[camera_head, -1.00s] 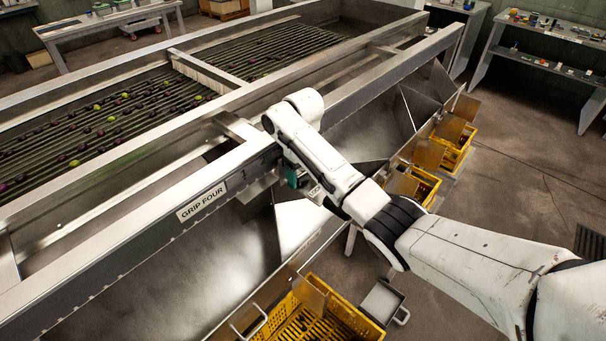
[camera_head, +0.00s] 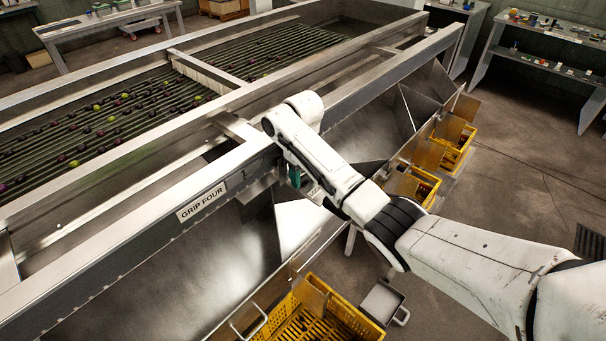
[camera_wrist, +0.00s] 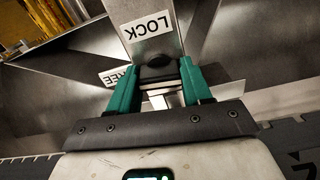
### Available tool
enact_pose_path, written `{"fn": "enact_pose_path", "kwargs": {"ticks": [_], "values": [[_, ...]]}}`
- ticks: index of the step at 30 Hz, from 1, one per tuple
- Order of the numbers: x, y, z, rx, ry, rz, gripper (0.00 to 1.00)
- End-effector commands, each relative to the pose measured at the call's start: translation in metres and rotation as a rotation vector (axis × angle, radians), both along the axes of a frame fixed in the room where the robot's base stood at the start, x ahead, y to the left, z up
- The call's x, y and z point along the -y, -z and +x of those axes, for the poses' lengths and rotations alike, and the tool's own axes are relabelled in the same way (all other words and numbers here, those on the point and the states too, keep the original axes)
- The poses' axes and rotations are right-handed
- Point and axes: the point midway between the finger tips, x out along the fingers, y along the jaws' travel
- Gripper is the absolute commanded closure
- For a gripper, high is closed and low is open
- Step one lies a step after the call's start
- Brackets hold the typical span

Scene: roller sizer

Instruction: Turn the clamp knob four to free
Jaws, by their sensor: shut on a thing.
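The clamp knob (camera_wrist: 155,72) is a dark, rounded piece between the two green fingers of my gripper (camera_wrist: 159,66) in the wrist view. The fingers are shut on it, one on each side, and hide part of it. A white LOCK label (camera_wrist: 148,33) sits on the metal plate just beyond the knob. A FREE label (camera_wrist: 117,75) lies to the left, partly hidden by the left finger. In the head view my gripper (camera_head: 294,177) is at the frame rail, mostly behind my arm, and the knob is hidden there. The GRIP FOUR label (camera_head: 201,203) is on the rail to its left.
The long metal rail (camera_head: 120,241) runs beside the roller bed (camera_head: 90,128), which carries dark and green fruit. Sloped metal chutes lie below the rail. Yellow crates (camera_head: 369,327) stand under the chute outlets, with a small grey bin (camera_head: 381,302) nearby.

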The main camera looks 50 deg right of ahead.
Motion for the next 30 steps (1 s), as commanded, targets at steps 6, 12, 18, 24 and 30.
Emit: {"fn": "enact_pose_path", "kwargs": {"ticks": [6, 12, 18, 24, 30], "values": [[-0.0007, -0.0020, 0.0005, 0.000, -0.092, 0.001, 0.81], [-0.0002, -0.0005, 0.0007, 0.001, -0.136, 0.000, 0.81], [-0.0002, -0.0005, 0.0008, 0.001, -0.135, -0.001, 0.49], [-0.0002, -0.0004, 0.0006, 0.001, -0.134, 0.000, 0.30], [-0.0002, -0.0002, 0.0004, 0.000, -0.133, 0.000, 0.26]]}}
